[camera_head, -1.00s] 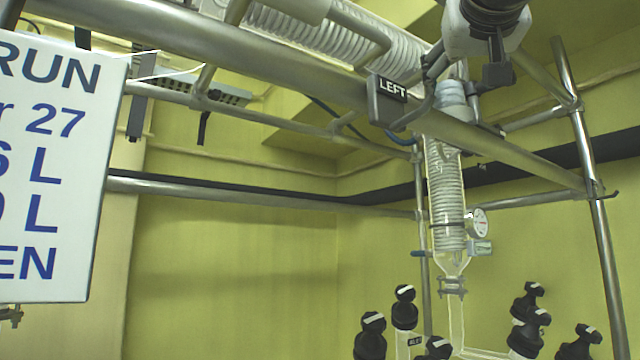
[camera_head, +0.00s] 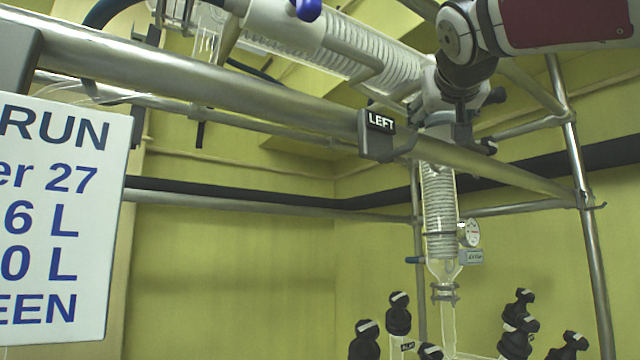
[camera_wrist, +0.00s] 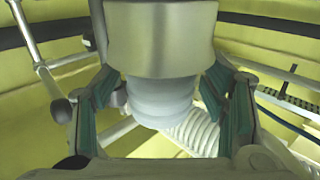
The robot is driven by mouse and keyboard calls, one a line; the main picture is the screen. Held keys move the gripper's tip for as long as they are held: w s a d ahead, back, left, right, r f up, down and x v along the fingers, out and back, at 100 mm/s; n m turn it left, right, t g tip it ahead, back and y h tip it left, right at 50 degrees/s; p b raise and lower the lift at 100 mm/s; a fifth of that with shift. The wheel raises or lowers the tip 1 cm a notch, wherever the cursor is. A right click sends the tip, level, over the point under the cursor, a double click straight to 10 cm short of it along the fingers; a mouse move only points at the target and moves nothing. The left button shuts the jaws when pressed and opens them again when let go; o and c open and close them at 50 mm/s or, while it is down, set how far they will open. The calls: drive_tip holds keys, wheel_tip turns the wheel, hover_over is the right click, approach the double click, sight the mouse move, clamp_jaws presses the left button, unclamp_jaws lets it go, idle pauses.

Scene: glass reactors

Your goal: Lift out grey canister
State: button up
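In the wrist view a grey metallic canister (camera_wrist: 163,38) fills the top centre, with a pale ribbed piece (camera_wrist: 160,100) below it in the picture. My gripper (camera_wrist: 161,85) has its green-padded fingers spread on either side, with gaps between the pads and the ribbed piece. Whether the fingertips touch the canister's edge cannot be told. In the head view my dark gripper (camera_head: 464,112) is at upper right, close to the top of the upright glass coil condenser (camera_head: 439,195). I cannot make out the canister clearly there.
A steel rail with a LEFT tag (camera_head: 381,123) crosses before my gripper. A slanting glass condenser (camera_head: 365,58) runs up to the left. A gauge (camera_head: 469,232), an upright pole (camera_head: 590,230) and black-capped valves (camera_head: 399,312) are nearby. A white sign (camera_head: 60,220) stands left.

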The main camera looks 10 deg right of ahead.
drive_tip(key=c, duration=1.1)
